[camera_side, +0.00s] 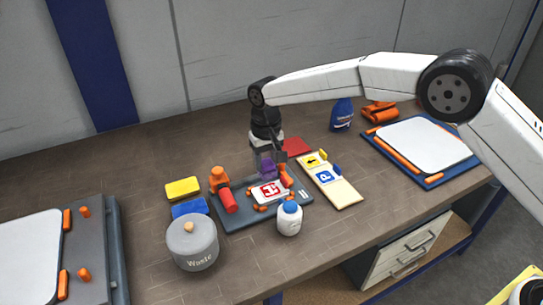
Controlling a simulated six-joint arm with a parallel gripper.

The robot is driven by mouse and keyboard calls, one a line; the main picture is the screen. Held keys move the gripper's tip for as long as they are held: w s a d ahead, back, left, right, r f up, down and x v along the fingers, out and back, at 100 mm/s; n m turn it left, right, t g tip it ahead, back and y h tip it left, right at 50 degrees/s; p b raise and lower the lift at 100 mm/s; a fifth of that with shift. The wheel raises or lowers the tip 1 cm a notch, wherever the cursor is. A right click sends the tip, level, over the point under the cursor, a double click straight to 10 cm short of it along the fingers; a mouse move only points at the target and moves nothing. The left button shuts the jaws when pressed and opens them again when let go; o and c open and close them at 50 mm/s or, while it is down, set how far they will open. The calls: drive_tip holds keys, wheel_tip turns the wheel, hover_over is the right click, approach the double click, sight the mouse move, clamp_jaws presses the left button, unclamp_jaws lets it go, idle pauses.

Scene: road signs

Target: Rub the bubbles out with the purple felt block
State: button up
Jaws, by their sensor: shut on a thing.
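My gripper (269,158) points down over the grey board (233,192) and is shut on the purple felt block (267,169). The block is at the upper edge of a white sign with a red mark (269,190), which lies on the board between small orange clamps. I cannot tell whether the block touches the sign. Bubbles on the sign are too small to make out.
A red-and-orange tool (224,190) stands at the board's left. A grey waste bin (192,243), yellow block (183,188) and blue block (190,208) are left; a white bottle (289,219) is in front. A cream board with small signs (341,191) lies right.

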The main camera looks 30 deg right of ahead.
sight(269, 178)
drive_tip(key=shift+f, duration=0.15)
drive_tip(key=shift+f, duration=2.25)
drive_tip(key=shift+f, duration=0.6)
drive_tip(key=shift+w, duration=0.15)
drive_tip(key=shift+w+d, duration=0.1)
drive_tip(key=shift+w, duration=0.2)
drive_tip(key=shift+s, duration=0.1)
drive_tip(key=shift+s, duration=0.95)
drive_tip(key=shift+w, duration=0.1)
